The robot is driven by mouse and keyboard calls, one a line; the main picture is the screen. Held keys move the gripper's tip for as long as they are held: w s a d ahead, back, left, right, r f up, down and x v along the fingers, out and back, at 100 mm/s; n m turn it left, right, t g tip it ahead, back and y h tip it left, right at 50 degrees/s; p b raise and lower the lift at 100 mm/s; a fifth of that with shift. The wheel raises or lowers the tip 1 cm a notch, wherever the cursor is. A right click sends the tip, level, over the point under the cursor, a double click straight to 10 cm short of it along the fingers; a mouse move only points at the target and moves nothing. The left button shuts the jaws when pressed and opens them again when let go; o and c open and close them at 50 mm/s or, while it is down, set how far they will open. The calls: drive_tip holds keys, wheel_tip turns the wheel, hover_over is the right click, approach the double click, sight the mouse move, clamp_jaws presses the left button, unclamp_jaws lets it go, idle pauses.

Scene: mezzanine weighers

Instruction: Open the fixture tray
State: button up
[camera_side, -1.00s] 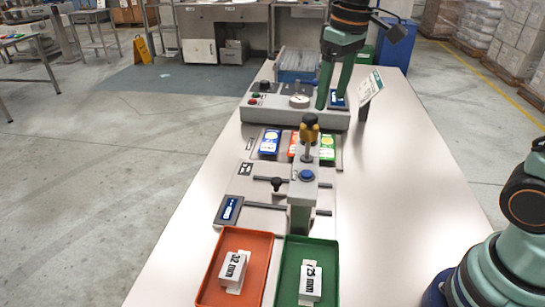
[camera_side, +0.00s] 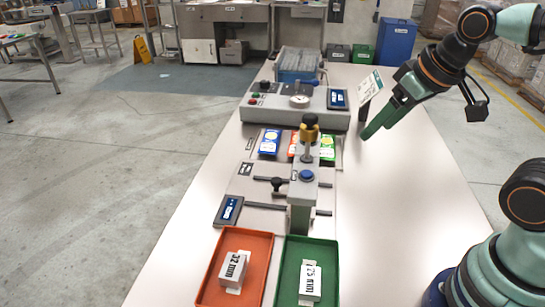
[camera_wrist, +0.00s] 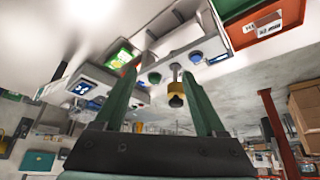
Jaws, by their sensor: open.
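My gripper (camera_side: 372,130) is in the air over the right side of the bench, right of the grey console and apart from it. In the wrist view its two green fingers (camera_wrist: 159,74) stand apart with nothing between them. The grey fixture (camera_side: 303,190) stands mid-bench with a blue button, a yellow-and-black knob on a post, dark rails (camera_side: 265,206) and a small black knob (camera_side: 277,184). I cannot tell which part is the fixture tray or whether it is open. The yellow-and-black knob also shows in the wrist view (camera_wrist: 176,95).
The grey console (camera_side: 270,109) has a gauge, a display and a blue lever (camera_side: 309,82). A clear blue bin (camera_side: 297,73) stands behind it. A sign (camera_side: 369,87) stands near my gripper. In front are an orange tray (camera_side: 257,242) and a green tray (camera_side: 293,248), each holding a labelled block.

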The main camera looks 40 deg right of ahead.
drive_tip(key=shift+r, duration=0.15)
drive_tip(key=shift+c, duration=0.5)
